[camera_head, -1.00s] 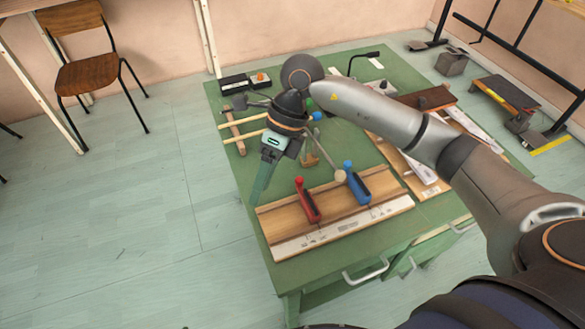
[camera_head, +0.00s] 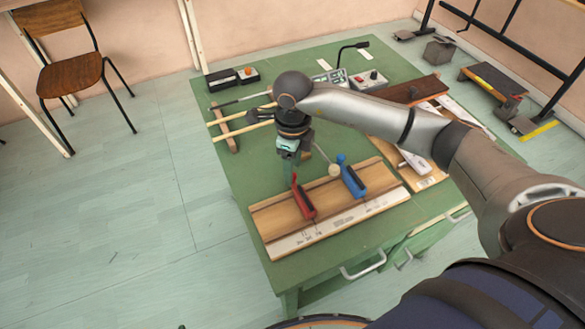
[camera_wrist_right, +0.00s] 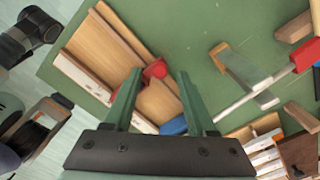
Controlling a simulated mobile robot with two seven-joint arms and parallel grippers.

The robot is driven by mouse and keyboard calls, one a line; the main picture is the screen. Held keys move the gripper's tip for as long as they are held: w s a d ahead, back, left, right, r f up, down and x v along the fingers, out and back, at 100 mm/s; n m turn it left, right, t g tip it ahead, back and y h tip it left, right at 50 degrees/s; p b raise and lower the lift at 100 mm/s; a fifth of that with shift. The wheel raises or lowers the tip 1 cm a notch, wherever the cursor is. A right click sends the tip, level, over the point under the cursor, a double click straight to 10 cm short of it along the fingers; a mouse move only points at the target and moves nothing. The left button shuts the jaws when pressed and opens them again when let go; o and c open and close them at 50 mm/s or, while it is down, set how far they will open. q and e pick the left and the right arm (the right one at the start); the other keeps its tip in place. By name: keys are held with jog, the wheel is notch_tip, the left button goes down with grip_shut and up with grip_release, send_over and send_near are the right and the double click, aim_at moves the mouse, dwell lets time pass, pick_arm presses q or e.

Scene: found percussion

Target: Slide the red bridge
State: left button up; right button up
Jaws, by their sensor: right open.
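The red bridge (camera_head: 304,199) stands on a wooden board (camera_head: 272,220) with a marked pale front strip. In the right wrist view its round red knob (camera_wrist_right: 156,70) shows between my finger outlines. My right gripper (camera_head: 289,172) is open, pointing down just behind the red bridge. No contact can be made out. In the wrist view the open fingers (camera_wrist_right: 159,82) hide part of the board and bridge.
A blue bridge (camera_head: 352,177) stands right of the red one on the same board. A beater with a pale round head (camera_head: 334,170) lies near it. Wooden rods (camera_head: 240,129) lie behind at left. The green table (camera_head: 245,180) is bare left of the gripper.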

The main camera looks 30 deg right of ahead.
jog(key=shift+f, duration=0.75)
grip_shut()
dwell(0.9)
